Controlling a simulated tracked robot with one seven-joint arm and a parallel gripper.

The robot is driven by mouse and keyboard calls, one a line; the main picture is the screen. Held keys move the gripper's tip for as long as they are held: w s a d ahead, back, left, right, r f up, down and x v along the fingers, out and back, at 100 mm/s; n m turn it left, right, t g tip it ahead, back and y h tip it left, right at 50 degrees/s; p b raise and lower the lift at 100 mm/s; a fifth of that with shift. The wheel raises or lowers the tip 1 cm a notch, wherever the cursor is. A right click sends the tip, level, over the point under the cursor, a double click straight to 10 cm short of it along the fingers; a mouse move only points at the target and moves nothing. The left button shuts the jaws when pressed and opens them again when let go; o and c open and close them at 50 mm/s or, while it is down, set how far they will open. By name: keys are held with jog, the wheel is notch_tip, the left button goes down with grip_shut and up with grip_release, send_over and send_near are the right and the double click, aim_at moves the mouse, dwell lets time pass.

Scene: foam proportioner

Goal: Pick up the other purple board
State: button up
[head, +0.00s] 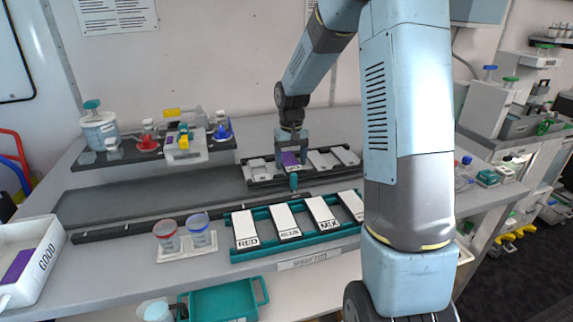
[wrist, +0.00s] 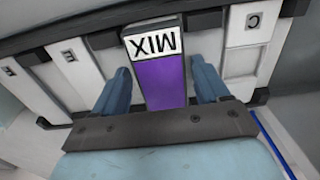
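A purple board (wrist: 162,82) with a white MIX label lies in a slot of the dark back rack (head: 262,184); it also shows in the head view (head: 290,158), partly hidden by my gripper. My gripper (wrist: 158,85) is open over it, with one blue finger on each side of the board. Gaps show between the fingers and the board, so it is not clamped. Another purple board (head: 18,266) lies in the white GOOD tray (head: 45,258) at the far left.
White slots flank the board in the back rack. A teal rack (head: 236,257) with white labelled plates, including RED and MIX, stands in front. Two cups (head: 199,229) stand left of it. A dark shelf (head: 115,158) with bottles stands at back left.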

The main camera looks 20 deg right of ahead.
jog(key=c, duration=0.8)
jog(key=shift+c, duration=0.2)
